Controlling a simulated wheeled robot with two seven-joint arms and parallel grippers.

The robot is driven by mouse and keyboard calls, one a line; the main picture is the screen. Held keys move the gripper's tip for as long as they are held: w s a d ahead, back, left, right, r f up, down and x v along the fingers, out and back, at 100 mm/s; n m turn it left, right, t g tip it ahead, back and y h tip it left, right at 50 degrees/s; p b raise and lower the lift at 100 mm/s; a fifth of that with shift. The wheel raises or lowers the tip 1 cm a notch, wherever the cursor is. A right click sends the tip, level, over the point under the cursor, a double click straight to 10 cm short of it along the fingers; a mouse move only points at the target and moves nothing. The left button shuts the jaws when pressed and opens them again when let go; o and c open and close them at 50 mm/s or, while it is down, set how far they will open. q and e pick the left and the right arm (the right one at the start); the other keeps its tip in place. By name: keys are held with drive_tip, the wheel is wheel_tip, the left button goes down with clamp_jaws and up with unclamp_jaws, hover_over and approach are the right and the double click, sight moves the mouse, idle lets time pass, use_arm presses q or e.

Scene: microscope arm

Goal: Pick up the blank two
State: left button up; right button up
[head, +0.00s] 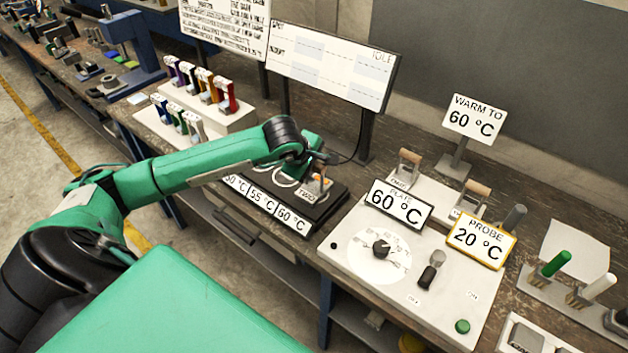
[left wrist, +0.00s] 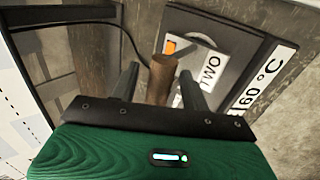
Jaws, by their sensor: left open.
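A piece with an upright brown wooden handle (left wrist: 161,82) stands by a white label reading TWO (left wrist: 210,68); I take it for the blank two. In the head view its handle (head: 318,186) shows in part at the dark stand, below my left gripper (head: 318,163). In the left wrist view my left gripper (left wrist: 159,84) is open, its two dark fingers on either side of the handle, with a gap visible to the left finger. I cannot tell whether the right finger touches it. The piece's lower part is hidden by the gripper. My right gripper is not in view.
The dark stand (head: 328,208) bears 50, 55 and 60 °C labels. A rack of coloured pieces (head: 215,122) stands behind left. A black cable (left wrist: 125,30) runs close by.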

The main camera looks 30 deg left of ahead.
use_arm(q)
clamp_jaws()
drive_tip(key=shift+r, duration=0.1)
idle(1.2)
